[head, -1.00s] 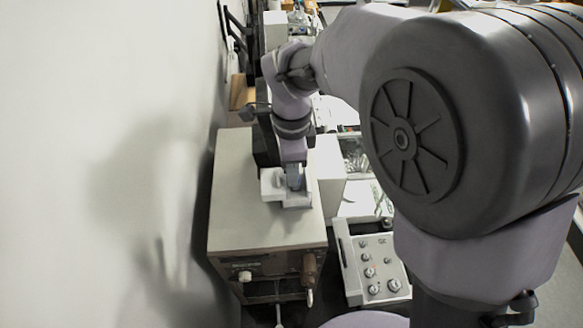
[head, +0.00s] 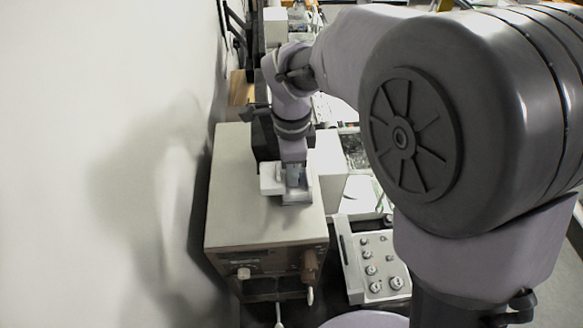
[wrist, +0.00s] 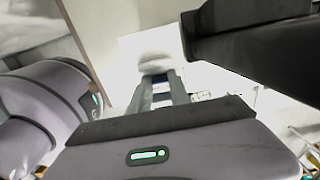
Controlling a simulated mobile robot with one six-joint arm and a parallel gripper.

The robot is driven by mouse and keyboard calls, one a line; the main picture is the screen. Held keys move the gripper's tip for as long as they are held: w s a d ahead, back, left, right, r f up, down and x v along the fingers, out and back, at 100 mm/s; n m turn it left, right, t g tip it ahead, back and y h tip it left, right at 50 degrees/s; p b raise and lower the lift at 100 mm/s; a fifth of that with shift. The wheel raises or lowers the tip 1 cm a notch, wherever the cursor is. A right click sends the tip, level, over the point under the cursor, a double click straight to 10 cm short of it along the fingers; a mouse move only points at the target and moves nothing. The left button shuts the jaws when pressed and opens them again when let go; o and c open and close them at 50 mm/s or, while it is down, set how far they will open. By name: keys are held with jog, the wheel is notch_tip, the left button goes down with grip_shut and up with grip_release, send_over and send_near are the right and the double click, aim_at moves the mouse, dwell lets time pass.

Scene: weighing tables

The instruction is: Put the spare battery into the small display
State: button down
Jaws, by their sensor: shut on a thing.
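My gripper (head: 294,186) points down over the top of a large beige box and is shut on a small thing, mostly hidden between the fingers. A little blue shows at the fingertips in the wrist view (wrist: 162,76); I take this to be the spare battery, but cannot make out its shape.
The beige box (head: 235,205) has knobs on its front and stands close to the pale wall (head: 100,120). A panel with several knobs (head: 373,265) lies to its right. Cluttered equipment stands behind. My own arm covers the right side.

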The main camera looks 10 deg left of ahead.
jog(key=c, duration=0.7)
grip_release()
jog(key=shift+o, duration=0.2)
jog(key=shift+r, duration=0.15)
notch_tip(320, 180, up, 8)
jog(key=p, duration=0.5)
jog(key=shift+p, duration=0.3)
